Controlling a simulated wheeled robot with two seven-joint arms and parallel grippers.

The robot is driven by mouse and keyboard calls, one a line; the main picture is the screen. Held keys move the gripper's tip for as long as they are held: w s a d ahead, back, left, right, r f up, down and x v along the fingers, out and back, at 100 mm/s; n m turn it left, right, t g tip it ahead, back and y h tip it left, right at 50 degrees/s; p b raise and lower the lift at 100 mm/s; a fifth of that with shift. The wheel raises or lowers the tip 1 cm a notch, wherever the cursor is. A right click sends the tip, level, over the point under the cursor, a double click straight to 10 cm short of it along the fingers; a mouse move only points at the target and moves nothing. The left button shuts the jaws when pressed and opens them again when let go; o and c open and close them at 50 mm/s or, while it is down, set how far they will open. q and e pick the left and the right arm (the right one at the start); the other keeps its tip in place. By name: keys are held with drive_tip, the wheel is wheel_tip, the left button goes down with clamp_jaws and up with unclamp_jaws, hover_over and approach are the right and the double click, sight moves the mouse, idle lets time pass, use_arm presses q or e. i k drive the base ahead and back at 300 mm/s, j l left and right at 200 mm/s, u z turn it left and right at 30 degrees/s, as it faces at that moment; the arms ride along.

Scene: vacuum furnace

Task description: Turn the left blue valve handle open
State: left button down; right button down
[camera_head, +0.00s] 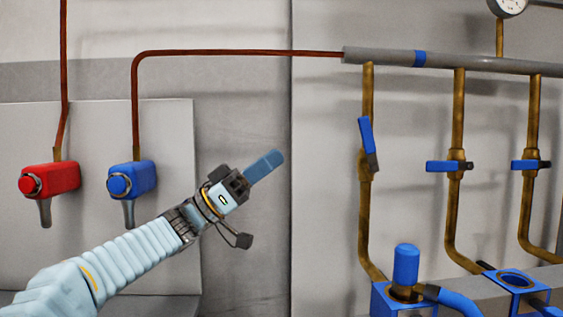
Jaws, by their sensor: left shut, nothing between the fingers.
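The left blue valve handle (367,138) sits on the leftmost brass pipe (366,205) of the manifold. It stands nearly upright along the pipe, with its top tilted a little to the left. My left gripper (273,160) reaches in from the lower left, its blue fingers shut and empty. The fingertips point up and right and appear in the picture well to the left of the handle, not touching it. My right gripper is out of view.
Two more blue valve handles, the middle one (440,166) and the right one (524,165), lie crosswise on their pipes. A grey manifold pipe (470,63) runs above. A red valve (50,180) and a blue valve (130,179) are at left. A blue-capped fitting (406,264) stands below.

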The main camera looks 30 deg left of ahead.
sight(364, 123)
drive_tip(key=k, duration=1.45)
